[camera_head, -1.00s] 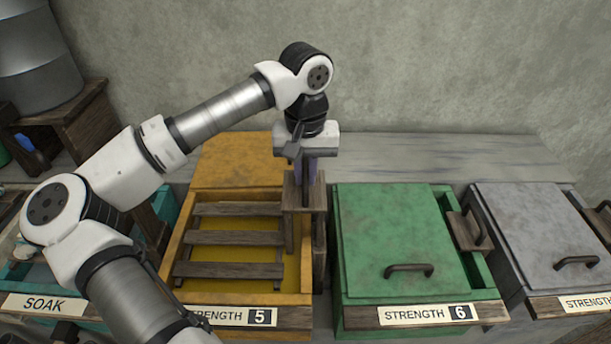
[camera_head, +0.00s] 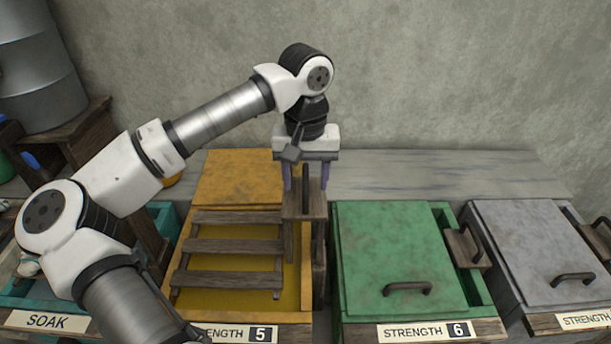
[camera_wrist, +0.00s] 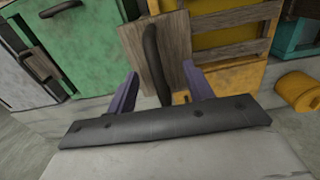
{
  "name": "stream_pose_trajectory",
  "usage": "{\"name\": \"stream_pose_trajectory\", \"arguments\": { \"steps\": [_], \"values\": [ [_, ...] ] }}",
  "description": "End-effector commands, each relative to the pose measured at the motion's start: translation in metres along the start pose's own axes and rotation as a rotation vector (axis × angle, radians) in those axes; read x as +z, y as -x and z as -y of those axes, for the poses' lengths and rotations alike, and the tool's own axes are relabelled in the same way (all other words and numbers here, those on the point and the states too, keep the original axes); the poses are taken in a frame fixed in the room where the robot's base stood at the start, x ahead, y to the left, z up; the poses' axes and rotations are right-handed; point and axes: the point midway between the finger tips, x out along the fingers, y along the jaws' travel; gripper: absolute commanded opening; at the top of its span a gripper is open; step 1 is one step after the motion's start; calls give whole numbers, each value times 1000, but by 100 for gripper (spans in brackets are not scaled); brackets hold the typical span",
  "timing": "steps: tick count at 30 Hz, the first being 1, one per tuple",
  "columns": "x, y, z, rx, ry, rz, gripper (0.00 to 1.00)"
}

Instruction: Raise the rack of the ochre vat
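The ochre vat (camera_head: 307,262) is open, with yellow liquid inside and the number 5 on its front label. Its rack has several dark wooden slats (camera_head: 230,247) above the liquid. The rack's wooden plate (camera_head: 303,208) stands at the vat's right side, above the rim, and carries a dark upright handle (camera_head: 306,188). My gripper (camera_head: 306,180) is over the plate with its purple fingers spread. In the wrist view, the handle (camera_wrist: 152,50) passes between the fingers of my gripper (camera_wrist: 161,83), with a gap on both sides.
The closed green vat (camera_head: 395,250) marked 6 stands to the right, with its own rack handle (camera_head: 475,222). A grey vat (camera_head: 540,250) is farther right. A teal vat labelled SOAK (camera_head: 45,320) is at the left, partly behind my arm. A plain wall is behind.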

Motion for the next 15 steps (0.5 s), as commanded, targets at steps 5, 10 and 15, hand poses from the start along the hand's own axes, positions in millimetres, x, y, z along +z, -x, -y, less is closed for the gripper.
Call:
{"name": "stream_pose_trajectory", "arguments": {
  "steps": [5,10,15],
  "values": [
    [0,-1,0,0,0,1,76],
    [0,-1,0,0,-1,2,91],
    [0,-1,0,0,-1,2,91]
  ]
}}
